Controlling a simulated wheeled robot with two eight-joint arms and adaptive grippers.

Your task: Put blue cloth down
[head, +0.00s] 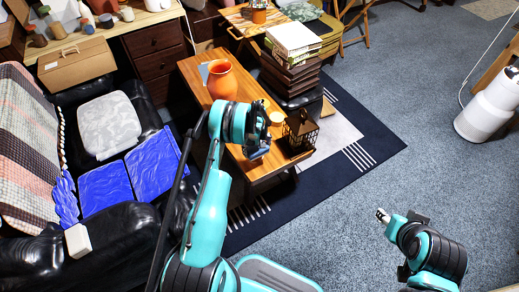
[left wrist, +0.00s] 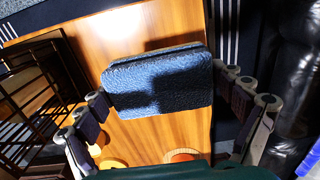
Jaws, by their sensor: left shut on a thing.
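The blue cloth (left wrist: 157,82) is a folded, fuzzy pad. In the left wrist view it sits between the fingers of my left gripper (left wrist: 168,92), which is shut on it. In the head view my left gripper (head: 258,149) is over the front part of the wooden table (head: 197,72), and only a small dark blue bit of the cloth shows there. The wood lies beneath the cloth in the wrist view; the exact gap cannot be told. My right gripper (head: 383,215) is small at the lower right of the head view, over carpet, and its jaws are unclear.
An orange vase (head: 222,82) stands at the table's far end. A dark lantern (head: 300,131) stands at its right edge, near small yellowish cups (head: 277,118). A black sofa (head: 110,235) with blue cushions (head: 152,167) is left. Stacked boxes (head: 292,38) stand behind; carpet is open at right.

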